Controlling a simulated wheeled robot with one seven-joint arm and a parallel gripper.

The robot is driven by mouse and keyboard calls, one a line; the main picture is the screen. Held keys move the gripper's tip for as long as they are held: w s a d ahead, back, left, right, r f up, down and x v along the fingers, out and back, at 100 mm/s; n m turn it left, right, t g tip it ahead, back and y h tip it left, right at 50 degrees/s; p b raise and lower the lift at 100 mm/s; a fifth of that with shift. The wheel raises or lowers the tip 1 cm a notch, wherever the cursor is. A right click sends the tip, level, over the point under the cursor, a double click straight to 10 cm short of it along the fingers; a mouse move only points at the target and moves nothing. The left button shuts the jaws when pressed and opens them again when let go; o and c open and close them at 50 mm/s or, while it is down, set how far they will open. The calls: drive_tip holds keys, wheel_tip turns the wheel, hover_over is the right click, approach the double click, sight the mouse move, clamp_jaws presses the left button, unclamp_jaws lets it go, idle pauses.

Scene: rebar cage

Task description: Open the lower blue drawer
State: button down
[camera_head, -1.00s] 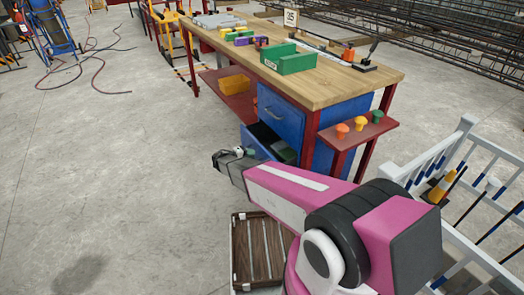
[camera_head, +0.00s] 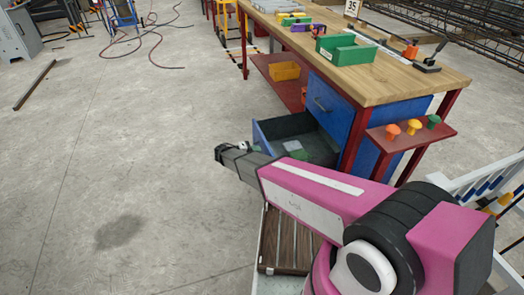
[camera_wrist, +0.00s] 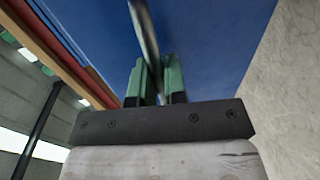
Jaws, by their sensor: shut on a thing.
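The lower blue drawer (camera_head: 262,138) stands well out from the workbench, and I see into its grey inside, where a greenish item (camera_head: 292,147) lies. In the wrist view its blue front (camera_wrist: 215,45) fills the top. A metal bar handle (camera_wrist: 144,35) crosses that front and runs down between the green fingers of my gripper (camera_wrist: 153,78), which is shut on it. In the head view my wrist (camera_head: 238,157) is beside the drawer front; the fingers and the handle are hidden there.
The closed upper blue drawer (camera_head: 327,107) is above, under the wooden worktop (camera_head: 390,80). A side shelf (camera_head: 412,138) with coloured knobs sticks out to the right. A brown slatted crate (camera_head: 288,240) lies below my arm.

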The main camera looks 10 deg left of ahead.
drive_tip(key=shift+a, duration=0.15)
drive_tip(key=c, duration=1.2)
unclamp_jaws()
drive_tip(key=v, duration=1)
drive_tip(key=shift+s+a, duration=0.25)
drive_tip(key=shift+a, duration=0.1)
